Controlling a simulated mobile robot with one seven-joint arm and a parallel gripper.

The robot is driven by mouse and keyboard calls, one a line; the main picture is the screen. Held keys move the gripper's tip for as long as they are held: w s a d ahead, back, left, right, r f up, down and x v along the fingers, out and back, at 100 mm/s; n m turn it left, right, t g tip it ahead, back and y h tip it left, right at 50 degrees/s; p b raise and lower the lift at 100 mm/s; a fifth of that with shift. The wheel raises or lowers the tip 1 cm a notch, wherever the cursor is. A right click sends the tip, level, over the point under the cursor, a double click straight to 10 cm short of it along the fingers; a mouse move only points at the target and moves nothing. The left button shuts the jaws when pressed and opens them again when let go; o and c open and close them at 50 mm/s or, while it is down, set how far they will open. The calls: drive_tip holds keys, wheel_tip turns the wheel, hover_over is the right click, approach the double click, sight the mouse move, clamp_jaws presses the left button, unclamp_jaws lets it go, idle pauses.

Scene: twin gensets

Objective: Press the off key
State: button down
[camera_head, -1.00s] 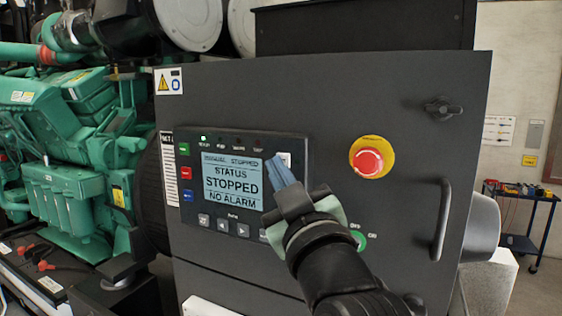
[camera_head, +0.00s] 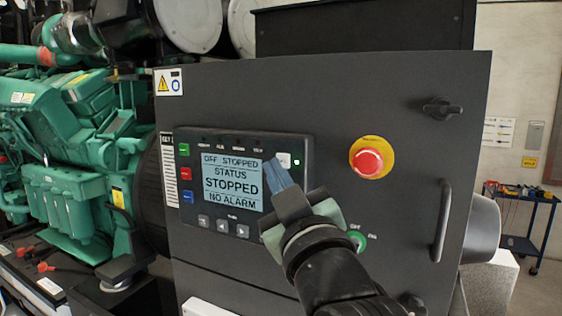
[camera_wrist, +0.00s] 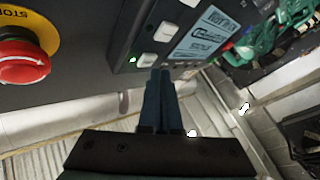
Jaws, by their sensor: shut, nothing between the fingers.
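The dark control panel (camera_head: 309,150) has a lit screen (camera_head: 231,182) reading "OFF STOPPED", "STATUS STOPPED", "NO ALARM". A pale key (camera_head: 284,160), apparently the off key, is at the panel's upper right with a green light beside it. My gripper (camera_head: 272,166) is shut and empty, its blue fingertips just left of and below that key in the head view. In the wrist view, the fingertips (camera_wrist: 162,74) are close to the pale key (camera_wrist: 147,60) beside the green light. I cannot tell whether they touch it.
A red emergency stop button (camera_head: 368,162) on a yellow ring is right of the panel. A door handle (camera_head: 441,220) and a rotary switch (camera_head: 439,107) are farther right. A green engine (camera_head: 70,150) is at left, a tool cart (camera_head: 525,225) at far right.

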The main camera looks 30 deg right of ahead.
drive_tip(key=shift+s+a, duration=0.15)
drive_tip(key=shift+a, duration=0.05)
drive_tip(key=shift+a, duration=0.1)
drive_tip(key=shift+s+a, duration=0.95)
drive_tip(key=shift+a, duration=0.2)
drive_tip(key=shift+s+a, duration=0.9)
drive_tip(key=shift+a, duration=0.2)
drive_tip(key=s+a+r+m+t+y+b, duration=0.1)
drive_tip(key=s+a+r+t+b, duration=0.1)
drive_tip(key=s+a, duration=0.3)
drive_tip(key=s+a+r+m+t+y+b, duration=0.2)
drive_tip(key=s+a+r+t+b, duration=0.1)
drive_tip(key=a, duration=0.6)
drive_tip(key=shift+s+a+m+t+b, duration=0.15)
drive_tip(key=shift+s+m+t+b, duration=0.15)
drive_tip(key=shift+s+t+b, duration=0.5)
